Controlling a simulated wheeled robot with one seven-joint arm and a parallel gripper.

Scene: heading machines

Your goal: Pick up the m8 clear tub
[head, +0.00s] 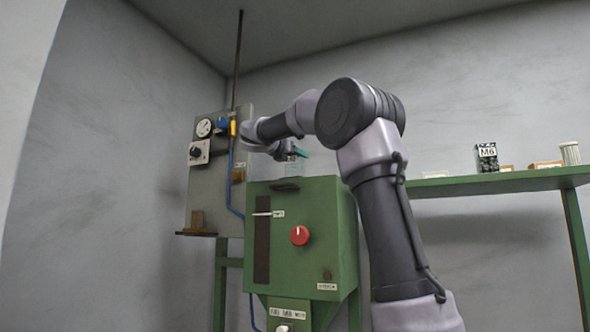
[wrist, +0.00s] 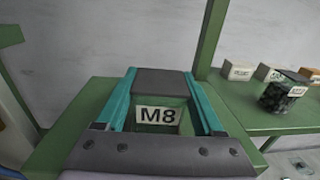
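The M8 clear tub (wrist: 158,117) shows in the wrist view between my fingers, its white M8 label facing the camera. It is see-through, with green showing behind it. In the head view the tub (head: 294,170) stands upright on top of the green machine, small and pale. My gripper (wrist: 160,75) has its two teal fingers spread, one along each side of the tub. In the head view my gripper (head: 297,153) is at the tub's upper part. Contact between fingers and tub is not clear.
The green machine (head: 335,220) has a red knob on its front. A grey panel (head: 212,165) with a gauge stands behind left. A green shelf (head: 500,183) at right carries a dark-filled M6 tub (head: 486,158), small boxes (wrist: 240,72) and a ribbed pale cylinder (head: 570,153).

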